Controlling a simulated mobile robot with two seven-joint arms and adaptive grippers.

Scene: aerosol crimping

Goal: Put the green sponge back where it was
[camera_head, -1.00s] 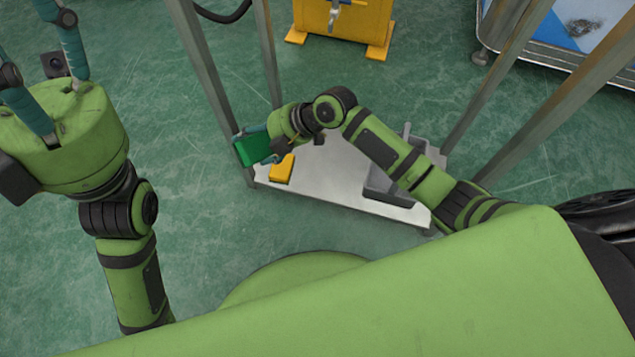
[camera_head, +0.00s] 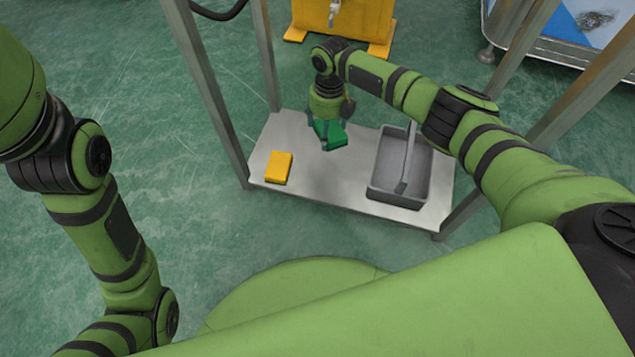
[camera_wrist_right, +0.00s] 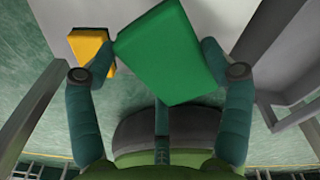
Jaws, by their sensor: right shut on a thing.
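The green sponge (camera_head: 331,139) is held by my right gripper (camera_head: 328,130) over the metal shelf (camera_head: 335,188), between the yellow sponge and the grey basket. In the right wrist view the green sponge (camera_wrist_right: 168,52) sits tilted between the two fingers of my right gripper (camera_wrist_right: 163,70). I cannot tell whether the sponge touches the shelf. A yellow sponge (camera_head: 279,167) lies on the shelf to the left; it also shows in the right wrist view (camera_wrist_right: 92,50). My left arm is at the left, but its gripper is outside the frame.
A grey basket (camera_head: 386,190) with a raised handle stands on the right of the shelf. Metal posts (camera_head: 208,85) rise at the shelf's corners. A yellow stand (camera_head: 355,22) is behind. The shelf is clear between the yellow sponge and the basket.

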